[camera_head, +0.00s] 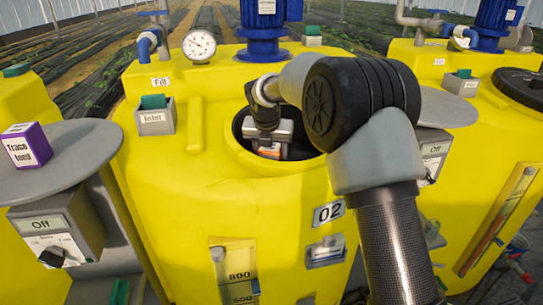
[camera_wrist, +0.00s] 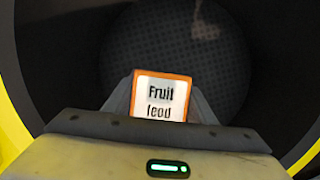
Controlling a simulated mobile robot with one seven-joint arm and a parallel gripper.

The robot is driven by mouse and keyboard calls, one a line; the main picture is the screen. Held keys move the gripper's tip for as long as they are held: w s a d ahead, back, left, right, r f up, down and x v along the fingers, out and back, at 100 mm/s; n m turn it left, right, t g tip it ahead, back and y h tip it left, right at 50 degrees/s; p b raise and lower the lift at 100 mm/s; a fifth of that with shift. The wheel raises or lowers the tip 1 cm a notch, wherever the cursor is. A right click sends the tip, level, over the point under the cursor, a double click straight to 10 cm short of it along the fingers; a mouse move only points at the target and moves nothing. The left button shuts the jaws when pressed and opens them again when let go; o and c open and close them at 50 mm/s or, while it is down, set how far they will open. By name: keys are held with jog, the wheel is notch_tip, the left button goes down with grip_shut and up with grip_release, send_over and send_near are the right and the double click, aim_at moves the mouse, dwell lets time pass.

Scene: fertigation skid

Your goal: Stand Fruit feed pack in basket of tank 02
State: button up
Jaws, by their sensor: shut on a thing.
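The Fruit feed pack (camera_wrist: 161,97), orange with a white label, is between the fingers of my gripper (camera_wrist: 160,92) in the wrist view. My gripper (camera_head: 271,150) is shut on it, pointing down into the round opening of yellow tank 02 (camera_head: 215,205). A little of the orange and white pack (camera_head: 271,151) shows there in the head view. Below the pack, the wrist view shows a dark round mesh floor of the basket (camera_wrist: 175,45). The pack's lower part is hidden, and I cannot tell whether it touches the basket.
The opening's yellow rim (camera_wrist: 12,125) surrounds my gripper closely. A blue motor (camera_head: 262,30) stands behind the opening and a gauge (camera_head: 199,44) at back left. A purple Trace feed pack (camera_head: 26,146) stands on a grey shelf (camera_head: 85,155) at left. Another yellow tank (camera_head: 490,130) is at right.

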jog(key=o, duration=1.3)
jog(key=shift+f, duration=0.1)
jog(key=v, duration=1.2)
jog(key=s+d+r+m, duration=0.4)
jog(key=s+d+m, duration=0.3)
jog(key=s+m, duration=0.25)
jog(key=s+d+r+m, duration=0.3)
jog(key=s+d+m, duration=0.5)
jog(key=s+m, duration=0.15)
jog(key=s+d+f+m, duration=0.2)
jog(key=s+f+m, duration=0.1)
jog(key=s+m, duration=0.4)
jog(key=s+d+f+m+t, duration=0.1)
jog(key=s+d+f+m, duration=0.2)
jog(key=s+m, duration=0.5)
jog(key=shift+s+m, duration=0.3)
jog(key=shift+s, duration=0.45)
